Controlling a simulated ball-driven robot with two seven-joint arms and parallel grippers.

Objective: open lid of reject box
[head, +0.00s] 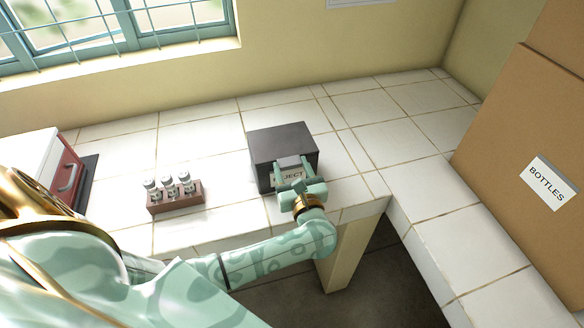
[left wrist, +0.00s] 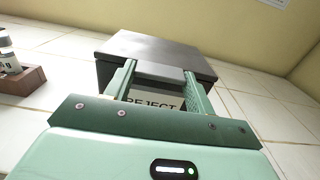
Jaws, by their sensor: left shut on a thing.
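The reject box (head: 262,171) is a dark grey box on the white tiled counter, with a label reading REJECT on its front. Its flat lid (head: 282,139) looks closed; it also shows in the left wrist view (left wrist: 150,48). A grey tab or handle (left wrist: 160,71) sticks out at the lid's front edge. My left gripper (head: 291,170) is at the front of the box, its two fingers on either side of this tab and shut on it. The gripper partly covers the label. My right gripper is not in view.
A brown rack (head: 176,201) with several capped vials stands left of the box. A white and red case with a handle (head: 68,178) is at the far left. A cardboard box labelled BOTTLES (head: 520,130) stands at the right. The counter behind the reject box is clear.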

